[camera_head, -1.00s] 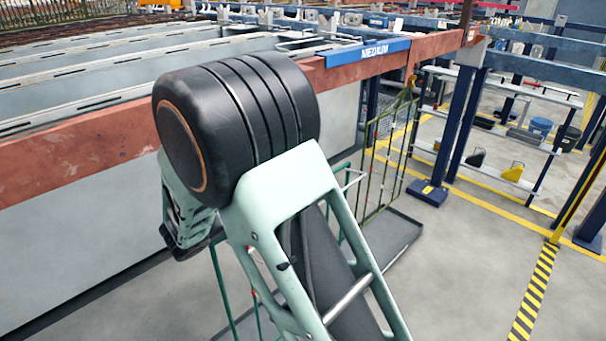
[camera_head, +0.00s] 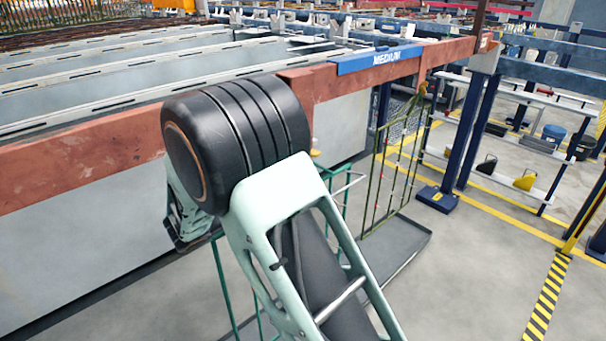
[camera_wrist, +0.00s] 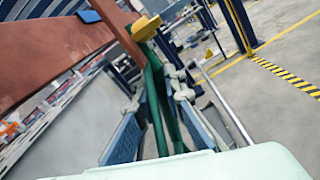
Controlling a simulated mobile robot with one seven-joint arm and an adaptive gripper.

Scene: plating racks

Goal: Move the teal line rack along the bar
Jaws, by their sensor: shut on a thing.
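The teal line rack (camera_head: 219,275) shows only as thin green rods below the red bar (camera_head: 95,143), mostly hidden behind my arm. In the wrist view its green tubes (camera_wrist: 156,105) rise between the fingers of my gripper (camera_wrist: 160,86), which is shut on them. A yellow piece (camera_wrist: 146,26) sits at the top of the tubes, close beside the red bar (camera_wrist: 50,52). I cannot tell whether it rests on the bar. In the head view my gripper is hidden by my arm.
An olive wire rack (camera_head: 393,178) hangs beyond mine, above a grey tray (camera_head: 402,255). Blue posts (camera_head: 475,130) stand further right. Grey tanks lie behind the bar. Floor at front right is open.

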